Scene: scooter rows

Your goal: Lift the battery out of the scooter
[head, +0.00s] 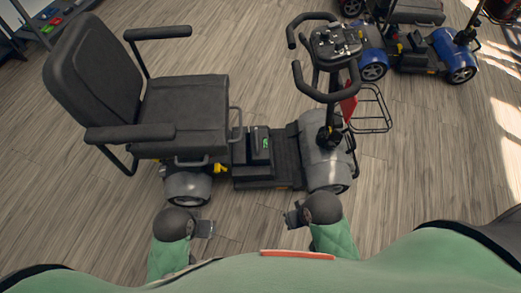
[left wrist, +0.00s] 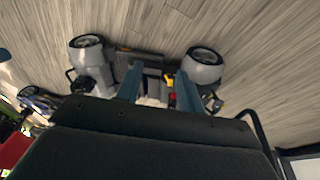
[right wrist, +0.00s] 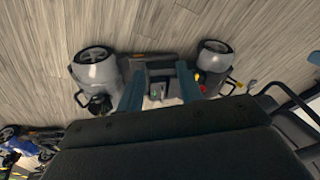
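The grey scooter (head: 322,155) stands side-on in front of me in the head view. The battery (head: 259,146), a black box with a green mark, sits upright on its footwell between the seat base and the front. In the right wrist view the battery (right wrist: 157,91) shows between the fingers, some distance off. My left gripper (head: 208,229) is low at the scooter's near side, below the rear wheel; its fingers are apart and empty. My right gripper (head: 291,217) is near the front wheel, also open and empty. Neither touches the battery.
The black seat (head: 186,105) with armrests overhangs the rear, left of the battery. The handlebar column (head: 328,90) rises on the right. A blue scooter (head: 449,50) stands at the back right. Wood floor (head: 100,225) is clear around the near side.

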